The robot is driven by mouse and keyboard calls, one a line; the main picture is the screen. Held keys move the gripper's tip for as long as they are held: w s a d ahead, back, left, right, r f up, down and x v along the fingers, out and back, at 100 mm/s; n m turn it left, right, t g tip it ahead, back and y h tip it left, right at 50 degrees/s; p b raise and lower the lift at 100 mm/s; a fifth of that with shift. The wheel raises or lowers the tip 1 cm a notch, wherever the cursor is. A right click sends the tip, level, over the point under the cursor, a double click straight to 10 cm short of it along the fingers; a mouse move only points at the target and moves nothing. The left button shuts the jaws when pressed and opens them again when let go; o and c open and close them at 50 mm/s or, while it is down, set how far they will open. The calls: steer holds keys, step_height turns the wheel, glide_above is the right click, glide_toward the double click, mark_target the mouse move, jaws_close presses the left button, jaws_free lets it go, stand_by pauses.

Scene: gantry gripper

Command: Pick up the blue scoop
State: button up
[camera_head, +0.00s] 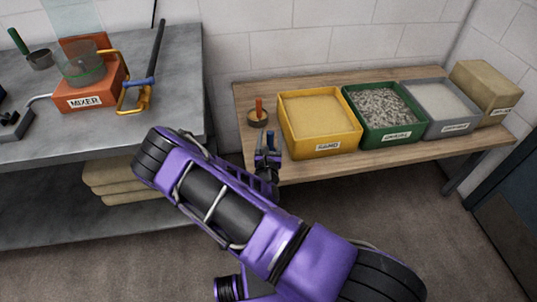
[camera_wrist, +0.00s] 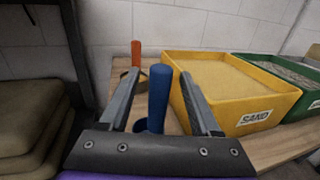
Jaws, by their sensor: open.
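The blue scoop stands with its upright blue handle (camera_wrist: 160,100) between my gripper's two fingers in the wrist view. A low blue part, perhaps its bowl, shows at the handle's foot, partly hidden by the gripper's palm. My gripper (camera_wrist: 160,76) is open, with one finger on each side of the handle and visible gaps. In the head view my gripper (camera_head: 267,157) is at the front left edge of the wooden table (camera_head: 245,95), left of the yellow sand bin. A small blue bit of the scoop (camera_head: 271,141) shows there; the rest is hidden.
The yellow sand bin (camera_head: 320,147) is close on the right. An orange-handled scoop (camera_head: 258,112) stands just behind. Green (camera_head: 391,131) and grey (camera_head: 453,127) bins and a tan box (camera_head: 487,88) stand farther right. A metal bench (camera_head: 175,65) with an orange mixer (camera_head: 90,96) is left.

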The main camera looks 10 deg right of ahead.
jaws_close()
steer(key=shift+r, duration=0.15)
